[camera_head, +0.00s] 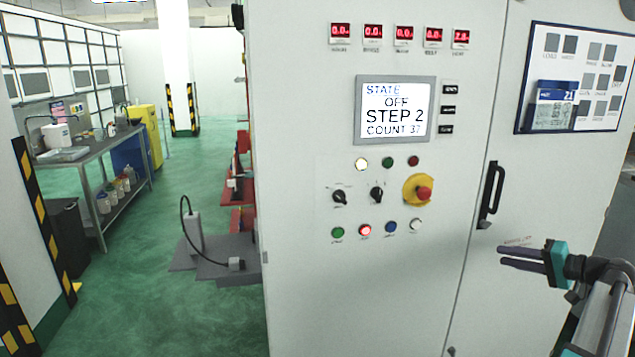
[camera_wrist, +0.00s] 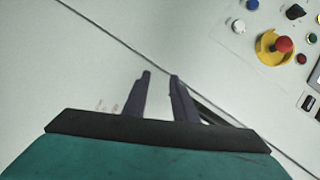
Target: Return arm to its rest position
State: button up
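My gripper (camera_head: 522,257) is at the right of the head view, in front of the white cabinet's door (camera_head: 550,130) and below the black door handle (camera_head: 491,192). Its two dark fingers point left and have a gap between them with nothing in it. In the wrist view my gripper (camera_wrist: 160,77) also shows with its fingers apart and empty against the white cabinet face. My arm reaches in from the lower right of the head view.
The cabinet's control panel has a screen (camera_head: 395,109) reading STATE OFF, STEP 2, COUNT 37. A red emergency button (camera_head: 424,193) on yellow sits below it. A lit red button (camera_head: 365,230) is lower. A workbench (camera_head: 85,150) stands far left, with open green floor between.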

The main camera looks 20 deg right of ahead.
jog(key=w+a+f+g+y, duration=0.1)
jog(key=w+a+f+g, duration=0.25)
jog(key=a+f, duration=0.65)
jog(key=w+a+f+g+y, duration=0.15)
jog(key=w+a+f, duration=0.25)
jog(key=a+f, duration=0.7)
jog(key=s+a+f+n+g, duration=0.1)
jog(key=s+a+f+g, duration=0.15)
jog(key=a+f, duration=0.6)
jog(key=s+a+f+n+g, duration=0.1)
jog(key=s+a+f+g, duration=0.15)
jog(key=a+f, duration=0.6)
jog(key=s+a+f+n+g+h, duration=0.3)
jog(key=s+a+f+g, duration=0.2)
jog(key=s+a+f, duration=0.8)
jog(key=s+a+f+n+g+h, duration=0.2)
jog(key=s+f, duration=0.2)
jog(key=s, duration=0.4)
jog(key=s+a+f+n+g+h, duration=0.2)
jog(key=s+f, duration=0.3)
jog(key=s, duration=0.3)
jog(key=shift+s+a+n, duration=0.3)
jog(key=shift+s+a, duration=0.05)
jog(key=shift+h, duration=0.25)
